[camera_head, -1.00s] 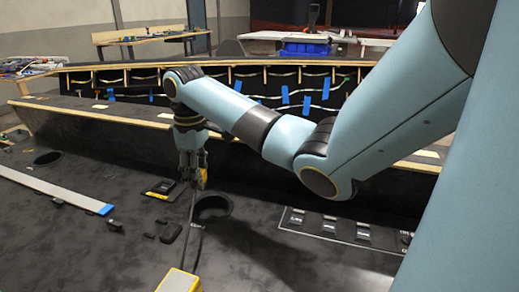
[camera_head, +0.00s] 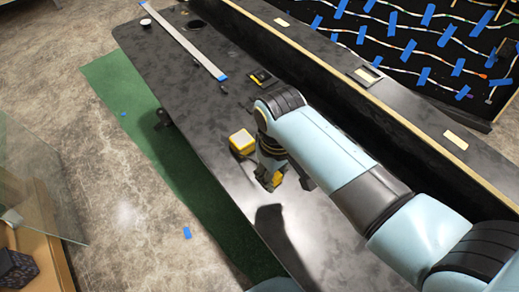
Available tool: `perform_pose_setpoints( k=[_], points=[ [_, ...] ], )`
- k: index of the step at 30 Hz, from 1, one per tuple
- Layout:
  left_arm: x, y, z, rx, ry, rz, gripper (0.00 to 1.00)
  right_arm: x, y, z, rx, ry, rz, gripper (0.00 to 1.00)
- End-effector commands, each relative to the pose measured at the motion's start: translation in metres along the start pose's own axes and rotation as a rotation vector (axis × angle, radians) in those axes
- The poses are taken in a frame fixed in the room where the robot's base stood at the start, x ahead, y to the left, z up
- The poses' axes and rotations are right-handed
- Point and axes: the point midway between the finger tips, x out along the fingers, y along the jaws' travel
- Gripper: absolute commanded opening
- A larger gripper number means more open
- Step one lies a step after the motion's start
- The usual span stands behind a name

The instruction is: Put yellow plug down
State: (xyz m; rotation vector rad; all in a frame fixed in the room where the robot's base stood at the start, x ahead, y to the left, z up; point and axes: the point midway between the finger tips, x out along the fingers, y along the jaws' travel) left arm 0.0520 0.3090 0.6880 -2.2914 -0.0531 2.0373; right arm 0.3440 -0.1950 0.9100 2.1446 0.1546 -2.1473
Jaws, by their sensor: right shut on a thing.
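My right gripper (camera_head: 270,184) points down low over the dark console top (camera_head: 160,82), near its front edge. It is shut on the yellow plug (camera_head: 277,180), of which a small yellow part shows between the fingers. I cannot tell whether the plug touches the surface. A yellow and white box (camera_head: 242,141) sits on the console just up and left of the gripper. The cable is hidden behind the gripper and arm. My left gripper is out of view.
A long pale strip (camera_head: 180,43) with a blue end lies toward the far left of the console. A round hole (camera_head: 196,25) is beside it. A raised back panel carries cables and blue tape (camera_head: 424,76). A green mat (camera_head: 150,125) lies on the floor alongside.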

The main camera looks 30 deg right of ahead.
Motion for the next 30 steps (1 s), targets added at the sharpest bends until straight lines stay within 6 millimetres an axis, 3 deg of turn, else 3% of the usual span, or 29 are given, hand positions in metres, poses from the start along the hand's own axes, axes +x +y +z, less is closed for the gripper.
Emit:
perform_pose_setpoints(
  k=[4, 10, 15, 19, 30],
  points=[
    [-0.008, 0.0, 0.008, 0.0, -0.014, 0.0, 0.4, 0.0, -0.005, -0.002, 0.005, 0.001, 0.002, 0.0],
    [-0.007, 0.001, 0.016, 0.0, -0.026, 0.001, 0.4, 0.024, 0.011, -0.038, 0.005, 0.001, 0.003, 0.0],
    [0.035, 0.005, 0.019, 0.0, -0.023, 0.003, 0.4, 0.057, 0.025, -0.071, 0.006, 0.003, 0.002, 0.0],
    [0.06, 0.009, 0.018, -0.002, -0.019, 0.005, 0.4, 0.067, 0.031, -0.088, 0.006, 0.003, 0.001, 0.0],
    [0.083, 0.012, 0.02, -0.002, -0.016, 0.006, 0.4, 0.074, 0.037, -0.103, 0.006, 0.001, -0.001, 0.0]
  ],
)
